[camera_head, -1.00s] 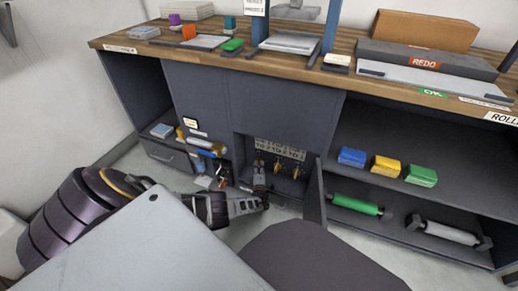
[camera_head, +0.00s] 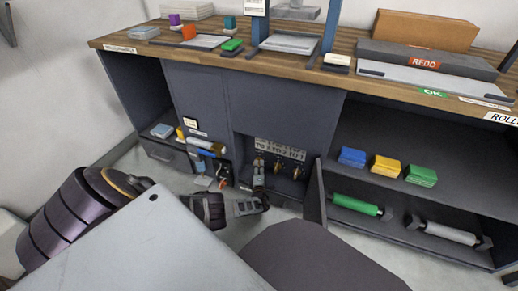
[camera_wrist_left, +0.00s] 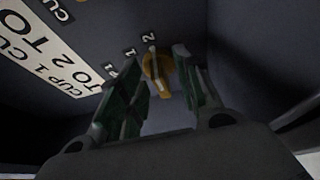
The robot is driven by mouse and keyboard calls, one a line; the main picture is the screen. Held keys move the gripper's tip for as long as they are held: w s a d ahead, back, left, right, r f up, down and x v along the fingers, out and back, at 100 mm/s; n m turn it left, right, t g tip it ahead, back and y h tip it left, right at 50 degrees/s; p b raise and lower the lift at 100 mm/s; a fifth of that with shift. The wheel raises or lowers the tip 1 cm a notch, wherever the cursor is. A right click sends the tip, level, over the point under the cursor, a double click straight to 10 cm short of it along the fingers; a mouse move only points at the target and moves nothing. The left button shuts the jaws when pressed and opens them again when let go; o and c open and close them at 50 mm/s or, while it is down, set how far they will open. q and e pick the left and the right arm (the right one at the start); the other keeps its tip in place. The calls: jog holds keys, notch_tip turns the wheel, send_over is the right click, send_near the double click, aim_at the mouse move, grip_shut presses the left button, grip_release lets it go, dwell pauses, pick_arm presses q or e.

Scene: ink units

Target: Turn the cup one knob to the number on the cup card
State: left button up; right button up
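The cup card (camera_head: 279,149) is a pale strip above the row of knobs in the open lower compartment. In the left wrist view the card (camera_wrist_left: 50,45) shows "CUP 1" with "TO 2" below it, partly cut off. A brass-yellow knob (camera_wrist_left: 158,75) has small number labels around it; 1 and 2 are readable. My left gripper (camera_wrist_left: 158,68) is open, with a finger on each side of this knob; contact is unclear. My right gripper is not in view.
Two more brass knobs, a middle one (camera_head: 278,167) and a right one (camera_head: 296,171), sit to the right. An open door panel (camera_head: 315,195) stands right of the compartment. Rollers and small parts (camera_head: 207,148) lie left of it. The compartment's walls are close around my gripper.

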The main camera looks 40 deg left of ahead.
pick_arm(q)
jog(key=v, duration=1.1)
jog(key=shift+s+d, duration=0.15)
jog(key=shift+s, duration=0.05)
dwell(0.6)
dwell(0.5)
